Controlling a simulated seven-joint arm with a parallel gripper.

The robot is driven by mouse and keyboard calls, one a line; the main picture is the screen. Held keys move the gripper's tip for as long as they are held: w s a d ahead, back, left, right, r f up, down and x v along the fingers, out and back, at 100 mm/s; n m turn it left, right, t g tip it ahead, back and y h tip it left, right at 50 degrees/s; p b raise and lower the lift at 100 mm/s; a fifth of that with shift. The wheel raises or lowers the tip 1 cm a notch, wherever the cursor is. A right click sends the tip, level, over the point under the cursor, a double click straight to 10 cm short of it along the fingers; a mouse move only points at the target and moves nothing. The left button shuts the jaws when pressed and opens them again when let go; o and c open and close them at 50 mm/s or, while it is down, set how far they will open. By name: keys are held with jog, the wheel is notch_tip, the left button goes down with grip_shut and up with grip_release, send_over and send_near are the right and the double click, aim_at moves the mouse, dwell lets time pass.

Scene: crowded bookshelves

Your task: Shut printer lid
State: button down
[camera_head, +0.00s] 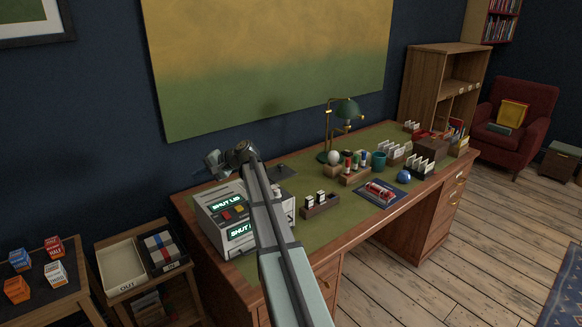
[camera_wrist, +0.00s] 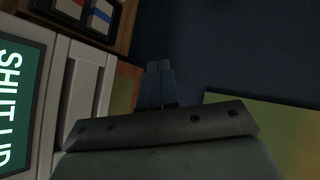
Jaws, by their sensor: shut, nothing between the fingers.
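The white-grey printer (camera_head: 228,212) stands on the left end of the desk. Its green-lit screens read "SHUT LID", and red and orange buttons sit between them. My arm crosses in front of its right side, and I cannot make out the lid or its angle. My gripper (camera_head: 213,162) is above the printer's back left corner. In the wrist view, my gripper (camera_wrist: 160,72) has its fingers together with nothing between them. The printer's screen (camera_wrist: 18,95) and pale casing (camera_wrist: 85,95) are to the left, apart from the fingers.
The wooden desk (camera_head: 425,195) has a green top. Left of the desk are a tray marked OUT (camera_head: 122,270) and a table with several small boxes (camera_head: 56,272). The dark wall is close behind.

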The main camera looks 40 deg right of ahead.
aim_at(275, 179)
jog(key=s+d+f+m+t+h, duration=0.15)
jog(key=s+d, duration=0.45)
jog(key=d, duration=0.8)
jog(key=s+d+f+m+t+h, duration=0.1)
jog(key=s+d+t, duration=0.35)
jog(key=d, duration=0.95)
jog(key=s+d+f+m+t+h, duration=0.15)
jog(key=s+d, duration=0.55)
jog(key=d, duration=0.7)
jog(key=shift+g, duration=0.25)
jog(key=x, duration=0.3)
jog(key=a+x, duration=0.1)
jog(key=x, duration=0.3)
jog(key=a+x, duration=0.1)
jog(key=x, duration=0.3)
jog(key=shift+s+a+f, duration=0.25)
jog(key=shift+s+a, duration=0.05)
jog(key=shift+w+a+f, duration=0.1)
jog(key=shift+w+a, duration=0.25)
jog(key=shift+a, duration=0.25)
jog(key=shift+a, duration=0.1)
jog(key=a, duration=0.8)
jog(key=shift+d, duration=0.1)
